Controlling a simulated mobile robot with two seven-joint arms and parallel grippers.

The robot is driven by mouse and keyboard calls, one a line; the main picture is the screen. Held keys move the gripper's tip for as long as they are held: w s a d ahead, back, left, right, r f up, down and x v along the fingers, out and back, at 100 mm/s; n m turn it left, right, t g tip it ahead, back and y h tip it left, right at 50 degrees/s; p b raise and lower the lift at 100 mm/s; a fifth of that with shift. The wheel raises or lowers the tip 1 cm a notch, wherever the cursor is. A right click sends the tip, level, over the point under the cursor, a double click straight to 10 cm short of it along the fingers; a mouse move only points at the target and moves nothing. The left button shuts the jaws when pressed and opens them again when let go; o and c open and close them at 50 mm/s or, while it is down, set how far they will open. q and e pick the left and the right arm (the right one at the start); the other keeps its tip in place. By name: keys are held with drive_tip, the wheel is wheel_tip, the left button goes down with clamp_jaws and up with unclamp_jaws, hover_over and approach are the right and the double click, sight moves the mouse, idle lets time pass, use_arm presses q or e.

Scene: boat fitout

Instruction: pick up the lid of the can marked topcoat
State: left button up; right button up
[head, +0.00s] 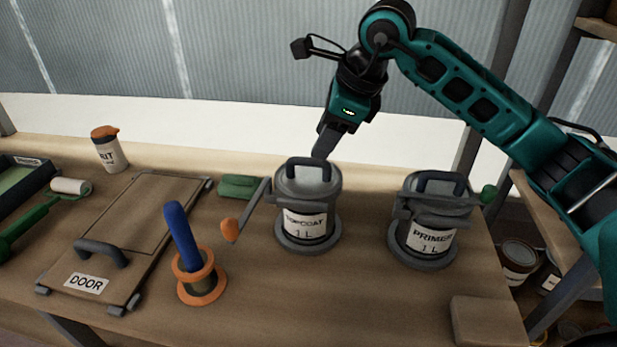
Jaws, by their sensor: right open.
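The can marked TOPCOAT (308,225) stands upright on the bench in a grey ring base. Its grey lid (313,182) is on top, with a dark arched handle (308,161). My right gripper (324,148) points down just above and behind the lid's handle. It is open, with nothing seen between its fingers; one finger largely hides the other. I cannot tell whether the fingertips touch the handle. A grey lever with an orange knob (230,230) is at the can's left side. My left gripper is out of view.
The PRIMER can (428,238), with a lid and a green knob (488,194), stands to the right. Left are an orange holder (203,290) with a blue-handled tool, a DOOR panel (147,212) and a green block (238,186). A brown block (487,320) lies front right.

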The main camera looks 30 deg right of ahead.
sight(313, 160)
drive_tip(key=shift+x, duration=2.75)
drive_tip(key=shift+w, duration=0.15)
drive_tip(key=shift+c, duration=0.3)
drive_tip(key=shift+r, duration=0.1)
clamp_jaws()
